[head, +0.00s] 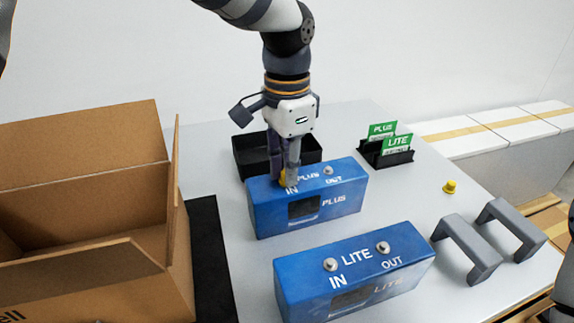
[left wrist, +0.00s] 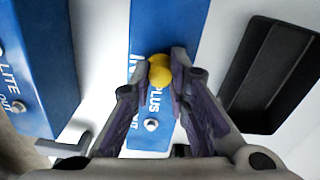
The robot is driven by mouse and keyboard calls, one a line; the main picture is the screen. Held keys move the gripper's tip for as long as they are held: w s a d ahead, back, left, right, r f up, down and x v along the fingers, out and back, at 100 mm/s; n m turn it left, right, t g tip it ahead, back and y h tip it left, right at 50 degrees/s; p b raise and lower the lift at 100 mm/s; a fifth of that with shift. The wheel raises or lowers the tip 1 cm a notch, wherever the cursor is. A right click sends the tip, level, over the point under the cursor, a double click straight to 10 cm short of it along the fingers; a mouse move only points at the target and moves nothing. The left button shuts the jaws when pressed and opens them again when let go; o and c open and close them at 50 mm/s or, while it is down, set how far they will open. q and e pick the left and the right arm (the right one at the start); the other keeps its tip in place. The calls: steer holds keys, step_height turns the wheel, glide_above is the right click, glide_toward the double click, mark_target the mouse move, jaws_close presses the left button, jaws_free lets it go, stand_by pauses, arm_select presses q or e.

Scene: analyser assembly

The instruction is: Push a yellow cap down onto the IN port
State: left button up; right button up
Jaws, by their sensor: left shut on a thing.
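A blue PLUS analyser box (head: 335,203) stands on the table, its top marked IN and OUT. My left gripper (head: 286,180) points straight down at its IN end, shut on a yellow cap (head: 281,180). The yellow cap (left wrist: 159,70) also shows between the fingertips of my left gripper (left wrist: 160,72) in the left wrist view. The IN port is hidden under cap and fingers, so I cannot tell whether the cap is seated. The bare metal OUT port (head: 328,170) is beside it. My right gripper is not in view.
A blue LITE box (head: 300,287) with bare ports stands in front. A black tray (head: 245,160) lies close behind the PLUS box. Another yellow cap (head: 450,187), grey brackets (head: 468,245) and a card holder (head: 388,158) are on the right. An open carton (head: 90,270) stands left.

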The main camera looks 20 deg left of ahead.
arm_select(q)
steer(key=o, duration=0.7)
steer(key=shift+o, duration=0.2)
steer(key=shift+r, duration=3.5)
